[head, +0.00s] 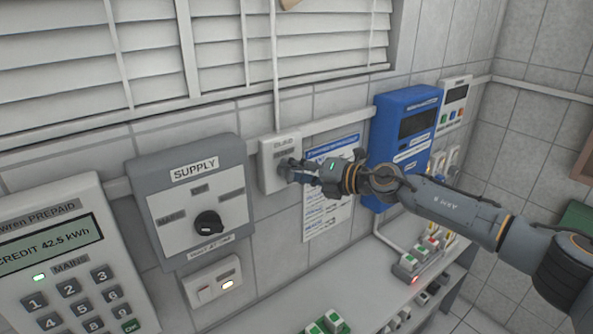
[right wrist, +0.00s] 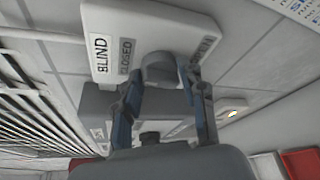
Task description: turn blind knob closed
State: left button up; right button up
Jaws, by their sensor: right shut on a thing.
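The blind control (head: 267,180) is a small white wall plate below the window, right of the grey SUPPLY box. In the right wrist view the plate (right wrist: 120,20) shows the labels BLIND and CLOSED to the left of a round grey knob (right wrist: 158,67); another label on the right is partly covered. My right gripper (head: 287,167) reaches the plate from the right. Its two fingers (right wrist: 162,84) are shut around the knob, one on each side. The gripper hides most of the knob in the head view, and the knob's pointing direction cannot be told. My left gripper is not in view.
The SUPPLY box (head: 168,222) with a black knob hangs close on the left, above a small switch plate (head: 212,283). A prepaid meter (head: 22,270) is farther left. A poster (head: 318,215) and a blue wall unit (head: 384,150) lie behind my right arm. White blinds (head: 80,55) hang above.

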jog(key=shift+n+h, duration=0.3)
jog(key=shift+n, duration=0.1)
dwell(0.4)
jog(key=o, duration=1.1)
jog(key=shift+o, duration=0.2)
jog(key=v, duration=1.2)
jog(key=shift+a, duration=0.15)
